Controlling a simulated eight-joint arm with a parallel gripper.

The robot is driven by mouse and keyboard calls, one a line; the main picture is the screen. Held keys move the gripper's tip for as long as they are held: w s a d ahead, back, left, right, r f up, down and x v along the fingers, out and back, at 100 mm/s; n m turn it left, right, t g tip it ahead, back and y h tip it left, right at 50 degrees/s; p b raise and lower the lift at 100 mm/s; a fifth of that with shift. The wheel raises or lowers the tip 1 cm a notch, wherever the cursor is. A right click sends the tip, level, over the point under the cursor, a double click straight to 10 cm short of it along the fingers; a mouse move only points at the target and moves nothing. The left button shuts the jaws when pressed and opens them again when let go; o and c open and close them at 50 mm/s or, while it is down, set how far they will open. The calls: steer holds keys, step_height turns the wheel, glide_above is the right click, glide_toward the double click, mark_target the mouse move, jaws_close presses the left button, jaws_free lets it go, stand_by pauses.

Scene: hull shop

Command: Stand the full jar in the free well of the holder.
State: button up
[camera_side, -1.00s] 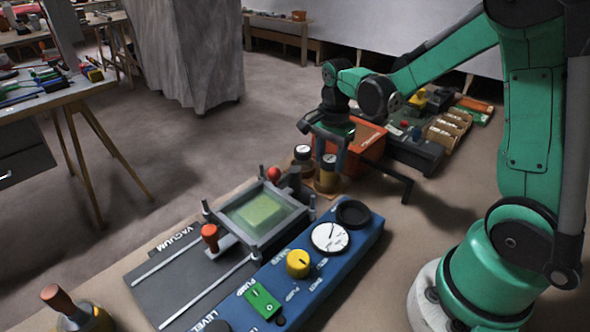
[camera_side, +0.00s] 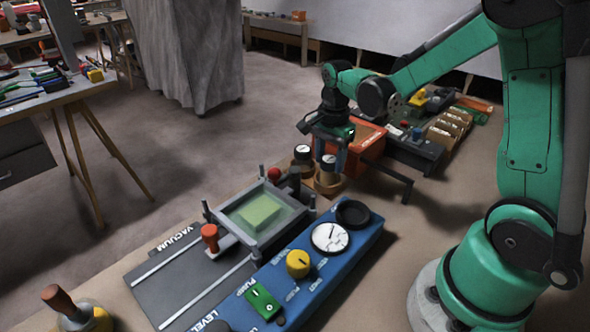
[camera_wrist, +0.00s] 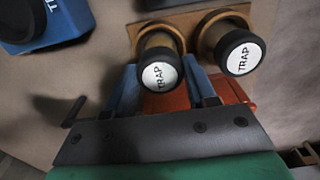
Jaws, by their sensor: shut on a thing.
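The jar (camera_wrist: 160,76), with a black lid and a white TRAP label, is between the blue fingers of my gripper (camera_wrist: 163,88), which is shut on it. In the side view my gripper (camera_side: 330,160) reaches down around the same jar (camera_side: 326,178). The jar looks upright, over or in a round well of the wooden holder (camera_wrist: 187,18). I cannot tell whether its base rests fully in the well. A second TRAP jar (camera_wrist: 240,53) stands in the adjoining well; in the side view it is the left one (camera_side: 302,155).
An orange box (camera_side: 362,148) is close behind my gripper. The blue control panel (camera_side: 330,270) and the grey vacuum frame (camera_side: 262,240) are nearer the side camera. Card boxes (camera_side: 447,130) and a dark console (camera_side: 415,155) lie farther back. Bare bench is free right of the panel.

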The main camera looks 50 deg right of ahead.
steer(key=shift+f, duration=0.4)
steer(key=o, duration=1.3)
steer(key=shift+r, duration=0.1)
step_height(320, 180, up, 5)
steer(key=shift+f, duration=0.15)
steer(key=shift+r, duration=0.3)
steer(key=shift+s+a+r+n, duration=0.1)
steer(key=shift+a+r+n, duration=0.2)
steer(key=shift+n, duration=0.1)
steer(key=s+a+r+n+t, duration=0.1)
steer(key=a+n+t, duration=0.1)
steer(key=n, duration=0.3)
steer(key=s+a+r+n+t, duration=0.1)
steer(key=s+a+n+t, duration=0.1)
steer(key=a+n, duration=0.2)
steer(key=s+a+r+n+t, duration=0.1)
steer(key=s+a+n+t, duration=0.1)
steer(key=n, duration=0.6)
steer(key=shift+a+r+t, duration=0.2)
steer(key=shift+a+t, duration=0.25)
steer(key=shift+t, duration=0.15)
